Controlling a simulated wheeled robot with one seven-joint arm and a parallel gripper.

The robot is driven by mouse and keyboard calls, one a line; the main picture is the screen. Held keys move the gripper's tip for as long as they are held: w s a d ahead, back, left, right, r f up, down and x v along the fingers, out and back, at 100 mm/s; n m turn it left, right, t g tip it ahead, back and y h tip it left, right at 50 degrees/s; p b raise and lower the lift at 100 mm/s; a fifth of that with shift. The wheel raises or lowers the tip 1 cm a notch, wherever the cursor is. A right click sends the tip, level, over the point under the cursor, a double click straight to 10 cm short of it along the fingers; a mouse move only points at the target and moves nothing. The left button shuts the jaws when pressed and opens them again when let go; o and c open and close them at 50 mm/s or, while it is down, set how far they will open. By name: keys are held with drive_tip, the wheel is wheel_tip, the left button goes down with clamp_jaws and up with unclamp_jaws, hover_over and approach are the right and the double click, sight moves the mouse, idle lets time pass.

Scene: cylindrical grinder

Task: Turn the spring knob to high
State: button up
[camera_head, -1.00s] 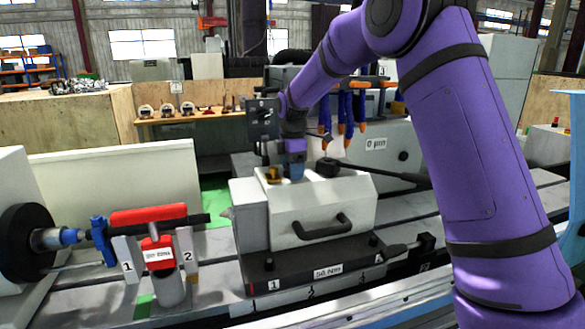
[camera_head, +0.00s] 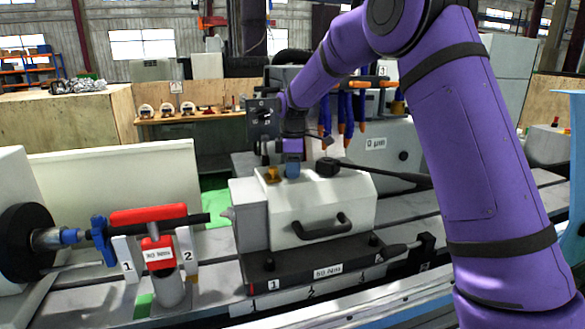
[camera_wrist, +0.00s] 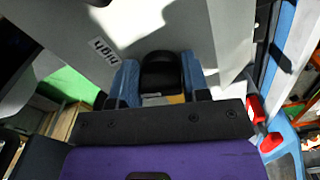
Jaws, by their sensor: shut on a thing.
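The spring knob (camera_wrist: 160,70) is black in the wrist view and sits between the two blue fingers of my gripper (camera_wrist: 158,80). My gripper is shut on it. A white label (camera_wrist: 103,49) reading "High" upside down lies on the grey surface to the left of the knob. In the head view my gripper (camera_head: 292,170) points down onto the top of the white tailstock housing (camera_head: 320,208). The knob itself is hidden there by the fingers, and its pointing direction cannot be told.
A black round hub (camera_head: 327,167) with a long lever stands just right of my gripper. A brass piece (camera_head: 272,175) stands close on its left. Blue hoses with orange tips (camera_head: 346,120) hang behind. A red-handled gauge (camera_head: 150,214) stands at the left.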

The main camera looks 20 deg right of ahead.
drive_tip(key=m, duration=0.7)
drive_tip(key=shift+s+a, duration=0.1)
idle(0.6)
drive_tip(key=o, duration=0.9)
